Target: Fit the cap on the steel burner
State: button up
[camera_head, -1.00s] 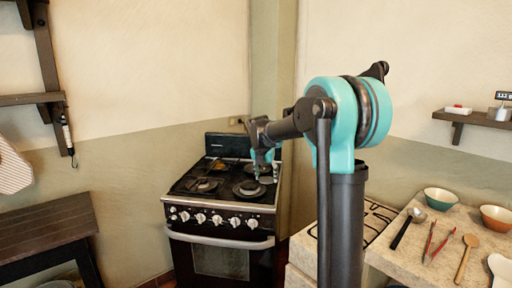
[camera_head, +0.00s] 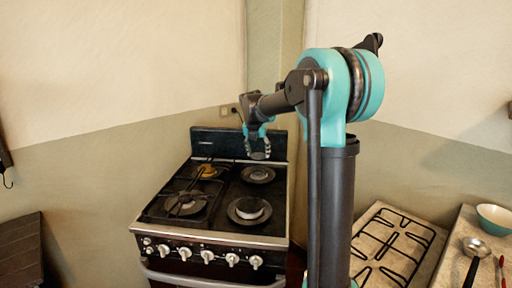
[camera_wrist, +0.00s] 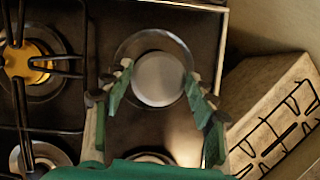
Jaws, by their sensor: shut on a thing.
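My gripper (camera_head: 258,153) is shut on a round grey cap (camera_wrist: 159,79), seen between its fingers in the wrist view. It holds the cap over the right back part of the black stove (camera_head: 160,214). The rear right burner (camera_head: 258,174) lies beneath it in the head view; in the wrist view the held cap hides the middle of a round burner dish (camera_wrist: 153,40). The front right burner (camera_head: 249,210) has a pale silvery side. The rear left burner (camera_head: 207,171) is brass-coloured; the front left burner (camera_head: 185,203) is dark grey. Which one is the steel burner is unclear.
Black pan grates (camera_head: 163,190) stand over the left burners; the right side is free of grates. The stove's raised back panel (camera_head: 215,142) is close behind my gripper. A pale counter with a black grate (camera_head: 395,248) is on the right, with a bowl (camera_head: 495,218) and ladle.

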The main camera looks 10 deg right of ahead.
jog(key=shift+w+f, duration=0.1)
jog(key=shift+w, duration=0.25)
jog(key=shift+f, duration=3.3)
jog(key=shift+f, duration=0.45)
jog(key=o, duration=1.3)
jog(key=shift+c, duration=0.2)
jog(key=shift+o, duration=0.6)
jog(key=shift+o, duration=1)
